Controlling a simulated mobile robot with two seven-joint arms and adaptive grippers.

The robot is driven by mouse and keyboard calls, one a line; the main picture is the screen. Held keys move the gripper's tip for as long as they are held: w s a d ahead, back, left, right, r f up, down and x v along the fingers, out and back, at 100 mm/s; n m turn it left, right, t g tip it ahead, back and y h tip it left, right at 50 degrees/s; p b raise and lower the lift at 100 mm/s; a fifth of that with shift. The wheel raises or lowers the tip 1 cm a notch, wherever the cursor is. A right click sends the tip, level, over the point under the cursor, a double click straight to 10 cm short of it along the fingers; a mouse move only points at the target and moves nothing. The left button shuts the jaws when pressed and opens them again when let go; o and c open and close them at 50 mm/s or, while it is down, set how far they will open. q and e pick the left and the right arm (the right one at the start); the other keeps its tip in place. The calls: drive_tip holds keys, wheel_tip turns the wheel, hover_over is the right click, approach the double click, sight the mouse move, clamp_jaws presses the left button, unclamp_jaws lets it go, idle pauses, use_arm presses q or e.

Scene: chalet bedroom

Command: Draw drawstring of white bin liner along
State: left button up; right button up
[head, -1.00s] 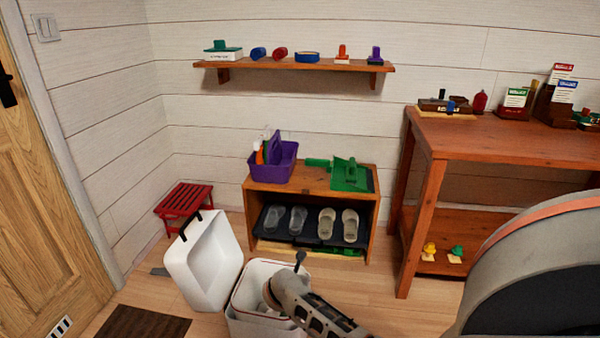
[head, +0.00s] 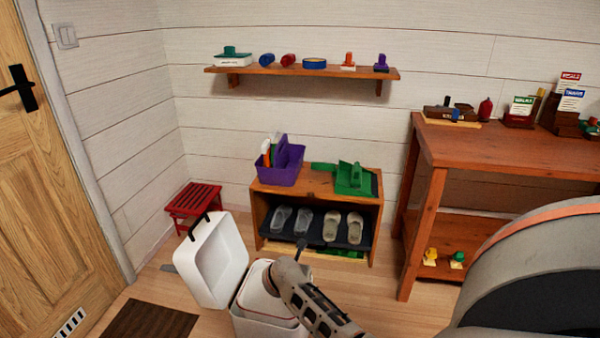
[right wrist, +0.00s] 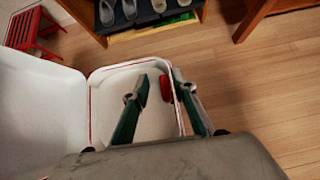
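The white bin (head: 264,322) stands open on the floor, and its rim also shows in the right wrist view (right wrist: 125,66). The white liner (right wrist: 150,75) lines the inside. A thin red drawstring line runs along its edge, with a red tab (right wrist: 166,88) at the right side of the rim. My right gripper (right wrist: 160,80) is over that side, its green-grey fingers apart with the red tab between them, nearer the right finger. I see no clear grip on it. In the head view the right arm hides part of the bin's opening. My left gripper is not in view.
The tilted-up white lid (head: 213,262) with a black handle is left of the bin. A red stool (head: 193,203) is behind it. A shoe cabinet (head: 260,218) stands behind the bin, and a wooden table (head: 500,150) at right. Floor right of the bin is clear.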

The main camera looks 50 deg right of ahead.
drive_tip(key=v, duration=1.2)
idle(0.4)
